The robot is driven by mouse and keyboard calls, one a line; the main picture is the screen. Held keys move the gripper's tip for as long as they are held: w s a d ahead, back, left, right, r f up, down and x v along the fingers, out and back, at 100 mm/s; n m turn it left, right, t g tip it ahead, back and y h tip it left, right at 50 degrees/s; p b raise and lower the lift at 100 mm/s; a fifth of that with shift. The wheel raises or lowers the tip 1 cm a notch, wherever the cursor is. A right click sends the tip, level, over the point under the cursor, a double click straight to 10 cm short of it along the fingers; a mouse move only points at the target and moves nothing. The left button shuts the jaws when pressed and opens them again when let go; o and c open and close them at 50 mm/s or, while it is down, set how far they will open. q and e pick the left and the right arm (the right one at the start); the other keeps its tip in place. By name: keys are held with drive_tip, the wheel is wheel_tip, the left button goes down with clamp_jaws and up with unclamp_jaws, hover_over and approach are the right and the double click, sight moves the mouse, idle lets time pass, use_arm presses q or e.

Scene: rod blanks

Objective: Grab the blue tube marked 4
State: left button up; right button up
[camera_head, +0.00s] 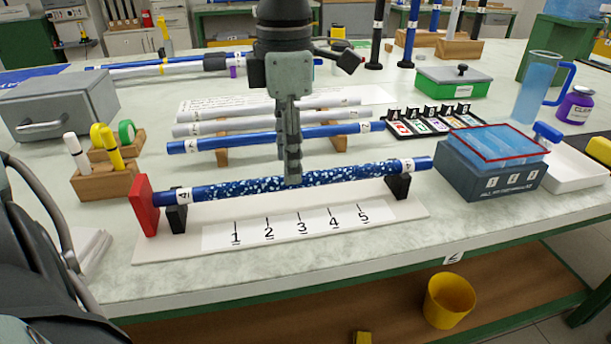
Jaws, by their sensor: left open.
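The blue tube marked 4 (245,187) lies level across two black supports on a white base with a scale from 1 to 5. It has a white-speckled middle and a white label near each end; the left label reads 4. A red end plate (143,206) stands at its left end. My left gripper (292,178) points down at the middle of the tube, its fingertips overlapping the tube in the picture. It is open and seen edge-on, so I cannot tell whether the fingers straddle or touch the tube. My right gripper is not in view.
Another blue tube (255,140) and white tubes lie on wooden rests behind. A dark blue-grey box (462,178) stands close at the tube's right end. Pens in a wooden block (105,183) and a grey case (60,112) stand at left.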

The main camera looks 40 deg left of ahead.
use_arm(q)
wheel_tip(320, 180, down, 3)
drive_tip(key=shift+w+f, duration=0.1)
drive_tip(key=shift+f, duration=0.05)
clamp_jaws()
